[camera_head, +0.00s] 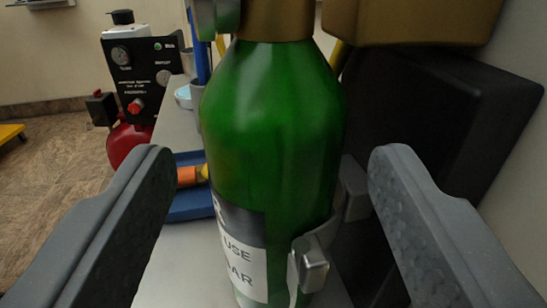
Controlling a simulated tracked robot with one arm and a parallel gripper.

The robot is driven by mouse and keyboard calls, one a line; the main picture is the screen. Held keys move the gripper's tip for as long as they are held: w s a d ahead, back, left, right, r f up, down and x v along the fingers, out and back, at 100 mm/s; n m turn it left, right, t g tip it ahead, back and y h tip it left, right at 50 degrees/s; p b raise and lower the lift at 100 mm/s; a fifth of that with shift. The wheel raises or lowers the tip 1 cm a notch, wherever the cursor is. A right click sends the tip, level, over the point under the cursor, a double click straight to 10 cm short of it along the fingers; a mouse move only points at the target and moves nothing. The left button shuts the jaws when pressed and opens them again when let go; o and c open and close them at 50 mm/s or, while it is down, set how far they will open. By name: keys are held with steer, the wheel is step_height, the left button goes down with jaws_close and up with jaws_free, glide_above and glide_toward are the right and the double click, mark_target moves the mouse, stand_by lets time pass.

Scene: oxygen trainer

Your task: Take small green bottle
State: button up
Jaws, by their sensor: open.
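The green bottle (270,125) stands upright in the middle of the view, close to me. It has a brass-coloured top (275,20) and a black and white label low on its front. A grey metal clip (312,262) sits at its lower right side. My gripper (270,185) is open. Its left finger is left of the bottle and its right finger is right of it, with gaps on both sides. The fingers do not appear to touch the bottle. The bottle's bottom end is cut off by the frame.
A black box (445,140) stands close behind on the right, with a brass-coloured block (400,20) above. A blue tray (188,205) with an orange and yellow item lies on the grey surface at left. A gauge panel (142,72) and red tank (125,142) stand further left.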

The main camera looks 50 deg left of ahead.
steer(key=shift+b+x, duration=0.85)
steer(key=shift+x, duration=2.1)
steer(key=shift+d, duration=0.1)
jaws_close()
